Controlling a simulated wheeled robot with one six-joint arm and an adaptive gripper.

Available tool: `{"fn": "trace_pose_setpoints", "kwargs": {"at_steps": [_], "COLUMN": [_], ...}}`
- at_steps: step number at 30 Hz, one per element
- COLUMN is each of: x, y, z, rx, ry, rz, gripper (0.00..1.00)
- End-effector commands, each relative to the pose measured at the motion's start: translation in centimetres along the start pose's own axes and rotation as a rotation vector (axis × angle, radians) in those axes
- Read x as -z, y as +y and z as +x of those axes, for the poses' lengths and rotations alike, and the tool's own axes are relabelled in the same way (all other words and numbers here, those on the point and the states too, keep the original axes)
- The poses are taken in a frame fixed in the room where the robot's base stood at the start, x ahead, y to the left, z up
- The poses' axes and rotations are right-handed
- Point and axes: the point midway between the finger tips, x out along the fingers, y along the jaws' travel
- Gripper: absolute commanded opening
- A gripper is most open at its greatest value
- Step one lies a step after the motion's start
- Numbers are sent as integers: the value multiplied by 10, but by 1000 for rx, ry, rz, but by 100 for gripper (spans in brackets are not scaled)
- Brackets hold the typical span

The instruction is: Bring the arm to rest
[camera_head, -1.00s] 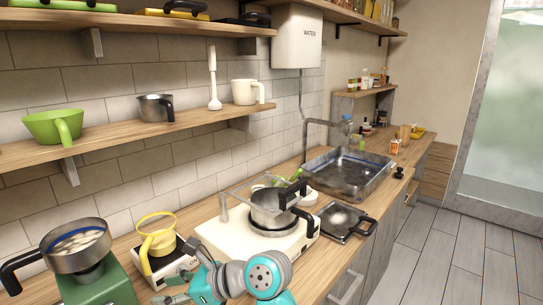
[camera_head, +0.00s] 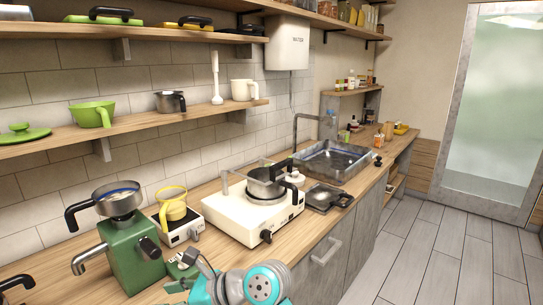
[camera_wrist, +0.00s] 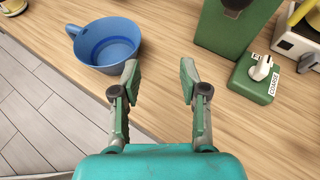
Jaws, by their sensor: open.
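My gripper (camera_wrist: 159,85) is open and empty in the wrist view, its two fingers spread above the wooden counter (camera_wrist: 165,50). A blue cup with a handle (camera_wrist: 108,62) stands on the counter to the left of the fingers, apart from them. A green box with a white knob (camera_wrist: 258,78) lies to the right of the fingers. In the head view my teal and grey arm (camera_head: 245,285) shows at the bottom edge, in front of the counter; the fingers are hard to make out there.
A green machine with a metal bowl on top (camera_head: 138,262) stands near the arm. A yellow jug (camera_head: 173,206) on a white scale and a white stove (camera_head: 250,215) with a pot (camera_head: 262,182) follow to the right. The sink (camera_head: 335,160) lies beyond. The floor (camera_head: 430,235) at right is clear.

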Motion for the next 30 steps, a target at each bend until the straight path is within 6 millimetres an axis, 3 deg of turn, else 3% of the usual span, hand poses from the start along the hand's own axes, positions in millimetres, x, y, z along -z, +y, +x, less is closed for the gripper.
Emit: {"fn": "trace_pose_setpoints", "kwargs": {"at_steps": [11, 17, 23, 30], "x": [51, 95, 164, 246], "y": [-3, -2, 6, 31], "z": [-4, -10, -28, -65], "rx": [96, 185, 320, 478], "ry": [3, 23, 85, 227], "rz": [-75, -153, -290, -498], "gripper": [44, 44, 44, 44]}}
